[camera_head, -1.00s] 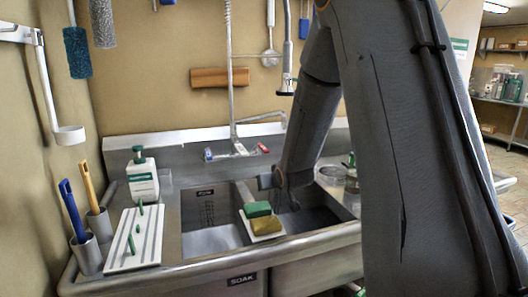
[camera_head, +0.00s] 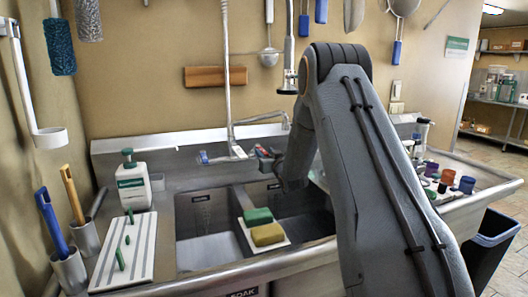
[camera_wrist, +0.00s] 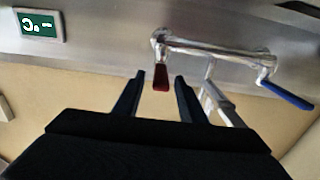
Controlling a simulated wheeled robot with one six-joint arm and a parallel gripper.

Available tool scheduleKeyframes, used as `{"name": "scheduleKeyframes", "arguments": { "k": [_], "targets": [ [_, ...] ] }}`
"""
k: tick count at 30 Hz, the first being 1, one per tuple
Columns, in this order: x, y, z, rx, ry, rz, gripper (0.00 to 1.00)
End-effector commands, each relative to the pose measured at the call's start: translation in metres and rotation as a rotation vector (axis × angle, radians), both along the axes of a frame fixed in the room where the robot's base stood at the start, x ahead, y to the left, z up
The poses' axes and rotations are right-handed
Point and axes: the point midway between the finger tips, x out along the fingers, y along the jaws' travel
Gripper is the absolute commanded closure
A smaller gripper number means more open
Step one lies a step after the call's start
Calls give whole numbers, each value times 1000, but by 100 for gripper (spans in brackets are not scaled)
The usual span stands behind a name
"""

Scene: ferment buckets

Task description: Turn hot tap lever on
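The faucet (camera_head: 233,149) is a metal fixture on the sink's back wall. Its blue lever (camera_head: 203,157) is at the left in the head view and at the right in the wrist view (camera_wrist: 287,95). The red lever (camera_wrist: 161,76) shows in the wrist view, sticking out from the other end of the faucet body. My gripper (camera_wrist: 159,80) is open, with one finger on each side of the red lever and visible gaps between. In the head view my gripper (camera_head: 266,157) is at the faucet's right end, and the red lever is mostly hidden there.
The sink (camera_head: 207,250) has two basins, with a green sponge (camera_head: 258,215) and a yellow sponge (camera_head: 267,235) on the divider. A white bottle (camera_head: 133,185) and a striped board (camera_head: 125,250) are at the left. Coloured jars (camera_head: 447,177) stand on the right counter.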

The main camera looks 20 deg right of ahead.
Motion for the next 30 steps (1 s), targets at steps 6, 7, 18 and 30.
{"name": "scheduleKeyframes", "arguments": {
  "k": [6,7,18,30],
  "targets": [
    [16,1,-1,1,1,1,62],
    [17,1,-1,1,1,1,62],
    [17,1,-1,1,1,1,83],
    [18,4,0,1,1,11,100]
  ]
}}
